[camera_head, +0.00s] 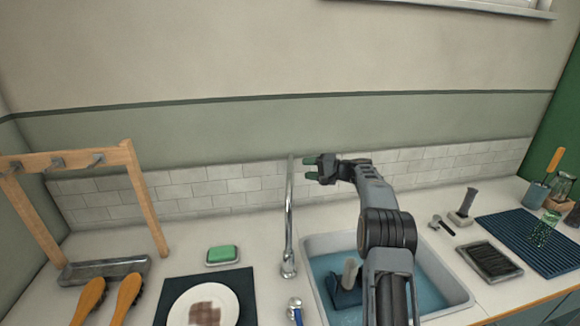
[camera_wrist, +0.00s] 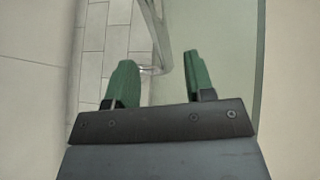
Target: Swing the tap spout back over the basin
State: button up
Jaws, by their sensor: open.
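The chrome tap spout (camera_head: 290,205) rises from its base on the counter at the left edge of the sink. In the wrist view the tap's metal tube (camera_wrist: 158,38) passes just beyond and between the green fingertips. My gripper (camera_head: 309,168) is open, its green fingers pointing left toward the upper part of the spout. Its fingers also show in the wrist view (camera_wrist: 160,75), with nothing held. I cannot tell whether they touch the tube. The basin (camera_head: 455,290) holds blue water and lies right of the tap, partly hidden by my arm.
A plate with brown residue (camera_head: 228,304) lies on a dark mat left of the tap. A green sponge (camera_head: 222,253) sits behind it. A blue ribbed mat (camera_head: 530,240) with glassware is right. The tiled wall is close behind.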

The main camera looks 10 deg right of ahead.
aim_at(290, 168)
jog(key=p+x, duration=0.2)
jog(key=x, duration=0.5)
jog(key=shift+w+a+f, duration=0.1)
jog(key=shift+w+a, duration=0.15)
jog(key=shift+a, duration=0.05)
grip_shut()
